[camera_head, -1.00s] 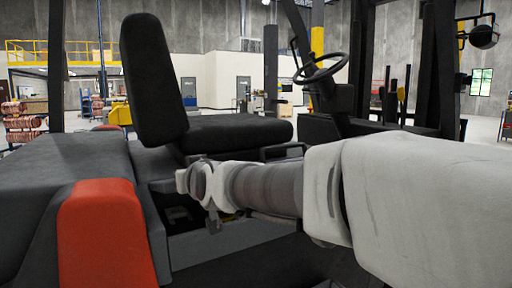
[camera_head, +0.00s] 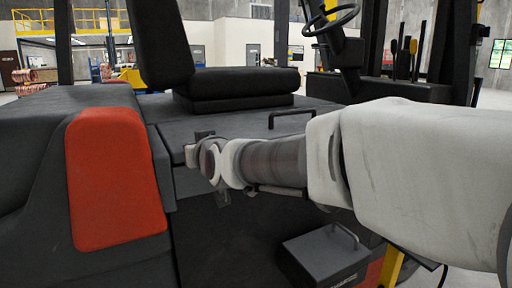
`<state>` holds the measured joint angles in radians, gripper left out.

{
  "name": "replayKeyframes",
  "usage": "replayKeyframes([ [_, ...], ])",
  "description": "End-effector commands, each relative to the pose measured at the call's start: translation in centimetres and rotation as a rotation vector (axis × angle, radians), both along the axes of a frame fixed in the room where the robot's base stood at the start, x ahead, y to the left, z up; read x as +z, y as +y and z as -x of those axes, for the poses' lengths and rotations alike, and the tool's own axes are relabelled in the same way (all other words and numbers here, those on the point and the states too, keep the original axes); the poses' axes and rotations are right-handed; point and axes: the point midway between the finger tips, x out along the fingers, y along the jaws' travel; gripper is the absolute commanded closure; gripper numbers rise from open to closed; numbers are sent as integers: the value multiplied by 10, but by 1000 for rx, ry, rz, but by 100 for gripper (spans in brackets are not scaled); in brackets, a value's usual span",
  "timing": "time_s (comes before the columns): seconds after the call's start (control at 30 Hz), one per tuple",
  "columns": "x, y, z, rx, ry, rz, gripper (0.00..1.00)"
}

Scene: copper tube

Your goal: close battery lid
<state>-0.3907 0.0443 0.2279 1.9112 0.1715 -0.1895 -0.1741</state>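The battery lid (camera_head: 240,122) is the dark grey panel under the black seat (camera_head: 245,84) of a forklift. It looks flat and level, with a black bar handle (camera_head: 292,117) near its front right. No opening shows along the visible part of its front edge; my arm hides some of it. My arm reaches in from the right, and my gripper (camera_head: 191,154) is at the lid's front left edge. I cannot tell whether it touches the lid. Its fingers are small and partly hidden, so their opening is unclear.
The forklift's orange-red corner panel (camera_head: 112,180) and grey rear body (camera_head: 40,150) stand left of my gripper. A dark box with a handle (camera_head: 325,258) sits low below my arm. The steering wheel (camera_head: 330,20) and column are behind, upper right.

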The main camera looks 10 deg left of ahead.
Motion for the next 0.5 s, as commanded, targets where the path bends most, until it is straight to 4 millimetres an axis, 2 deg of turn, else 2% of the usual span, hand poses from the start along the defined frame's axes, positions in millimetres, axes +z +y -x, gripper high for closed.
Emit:
replayKeyframes([
  [0.03,-24,-1,1,1,34,20,100],
  [0.1,-29,-1,1,1,38,22,100],
  [0.5,-34,-1,0,0,41,22,100],
])
